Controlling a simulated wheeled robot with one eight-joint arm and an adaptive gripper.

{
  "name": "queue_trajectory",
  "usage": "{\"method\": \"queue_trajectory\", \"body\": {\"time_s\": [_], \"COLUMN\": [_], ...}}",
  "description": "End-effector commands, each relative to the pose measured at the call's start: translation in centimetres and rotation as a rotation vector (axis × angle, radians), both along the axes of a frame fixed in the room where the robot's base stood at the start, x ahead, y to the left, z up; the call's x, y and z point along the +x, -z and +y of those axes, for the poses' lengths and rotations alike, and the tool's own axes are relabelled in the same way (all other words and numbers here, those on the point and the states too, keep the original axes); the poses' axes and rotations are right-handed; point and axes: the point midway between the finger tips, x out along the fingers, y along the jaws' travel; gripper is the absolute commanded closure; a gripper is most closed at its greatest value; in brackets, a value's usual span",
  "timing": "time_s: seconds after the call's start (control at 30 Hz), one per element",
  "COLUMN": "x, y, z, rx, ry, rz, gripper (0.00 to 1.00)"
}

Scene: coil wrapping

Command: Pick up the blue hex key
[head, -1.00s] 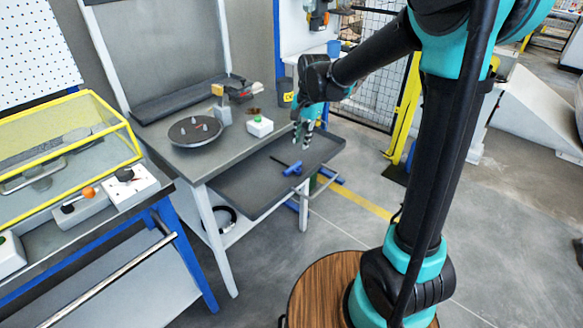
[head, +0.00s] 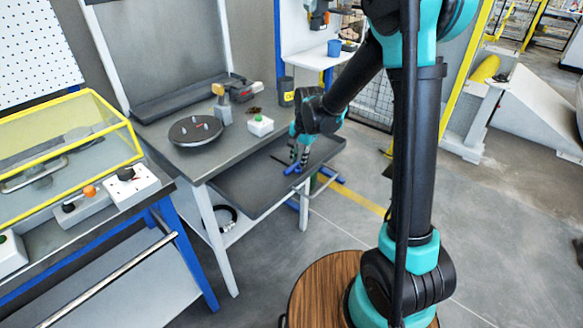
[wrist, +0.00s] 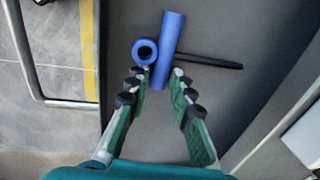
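The blue hex key (wrist: 166,48) lies on the dark grey tray; it has a blue T-shaped handle and a thin black shaft (wrist: 210,61) pointing right in the wrist view. In the head view the blue handle (head: 292,169) shows just below my gripper. My gripper (wrist: 158,80) is open, with its fingers pointing down at the handle. In the wrist view the fingertips are on either side of the handle's lower part. I cannot tell whether they touch it.
The tray (head: 250,205) has a raised rim and is fixed to the front of the workbench. A white box with a green button (head: 260,125) and a round dark plate (head: 195,130) stand on the bench behind it. A metal rail (wrist: 28,60) runs outside the tray.

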Motion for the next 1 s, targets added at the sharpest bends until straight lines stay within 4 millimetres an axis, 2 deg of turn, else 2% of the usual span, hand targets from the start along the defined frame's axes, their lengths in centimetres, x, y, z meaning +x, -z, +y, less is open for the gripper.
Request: {"method": "queue_trajectory", "body": {"time_s": [0.1, 0.3, 0.77, 0.87, 1.0], "x": [0.0, 0.0, 0.0, 0.0, -0.1], "y": [0.0, 0.0, -0.5, -1.3, -3.5], "z": [0.0, 0.0, 0.0, 0.0, 0.0], "rx": [0.000, 0.000, 0.000, 0.000, 0.000], "ry": [0.000, 0.000, 0.000, 0.000, 0.000], "rz": [0.000, 0.000, 0.000, 0.000, 0.000], "gripper": [0.78, 1.00, 1.00, 1.00, 1.00]}}
